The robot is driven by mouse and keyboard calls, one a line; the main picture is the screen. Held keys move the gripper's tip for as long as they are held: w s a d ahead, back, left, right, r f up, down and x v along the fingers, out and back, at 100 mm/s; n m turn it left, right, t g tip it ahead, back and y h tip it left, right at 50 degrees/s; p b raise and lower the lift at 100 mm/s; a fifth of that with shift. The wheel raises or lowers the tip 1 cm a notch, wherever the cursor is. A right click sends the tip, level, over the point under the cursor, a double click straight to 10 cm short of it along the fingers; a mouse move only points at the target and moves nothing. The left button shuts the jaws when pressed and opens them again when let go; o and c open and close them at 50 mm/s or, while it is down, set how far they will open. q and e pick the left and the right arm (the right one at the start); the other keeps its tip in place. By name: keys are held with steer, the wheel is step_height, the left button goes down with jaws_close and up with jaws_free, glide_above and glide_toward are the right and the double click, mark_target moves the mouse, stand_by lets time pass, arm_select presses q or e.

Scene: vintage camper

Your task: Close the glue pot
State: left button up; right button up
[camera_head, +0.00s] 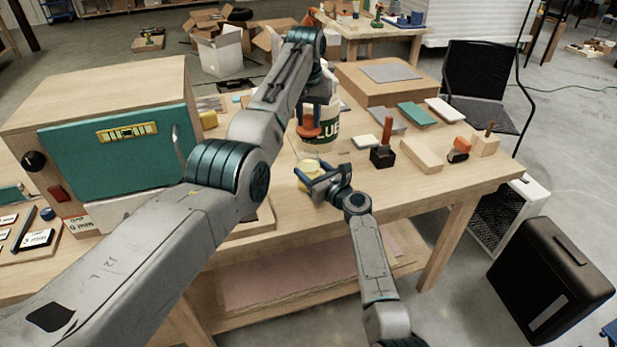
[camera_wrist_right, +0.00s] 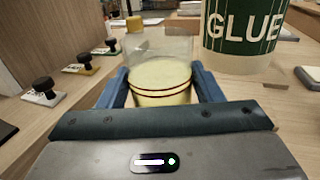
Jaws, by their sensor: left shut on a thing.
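The glue pot, a small clear jar with pale yellow glue (camera_head: 309,171), stands at the front of the workbench. In the right wrist view the glue pot (camera_wrist_right: 160,80) is upright between the blue fingers, with no lid seen on it. My right gripper (camera_head: 322,180) is low around it, one finger on each side, apparently touching its wall. My left gripper (camera_head: 314,103) is raised behind the pot, fingers pointing down, shut on an orange-red lid-like piece (camera_head: 308,130). That piece hangs in front of the big GLUE container and above the bench.
The big white GLUE container (camera_head: 325,142) stands close behind the pot; it also shows in the right wrist view (camera_wrist_right: 243,35). A wooden cabinet with a teal door (camera_head: 120,150) stands left. Blocks, tools and an orange-handled piece (camera_head: 387,132) lie right. Bare bench (camera_head: 375,190) lies front right.

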mark_target(308, 129)
steer(key=c, duration=0.8)
arm_select(q)
steer(key=shift+f, duration=2.45)
arm_select(e)
steer(key=shift+c, duration=0.2)
arm_select(q)
steer(key=shift+f, duration=0.1)
steer(key=shift+f, duration=0.8)
steer(key=shift+f, duration=0.65)
steer(key=o, duration=1)
steer(key=r, duration=0.4)
steer(key=s+r, duration=0.1)
steer(key=r, duration=0.7)
steer(key=shift+s+a, duration=0.2)
steer(key=shift+s, duration=0.05)
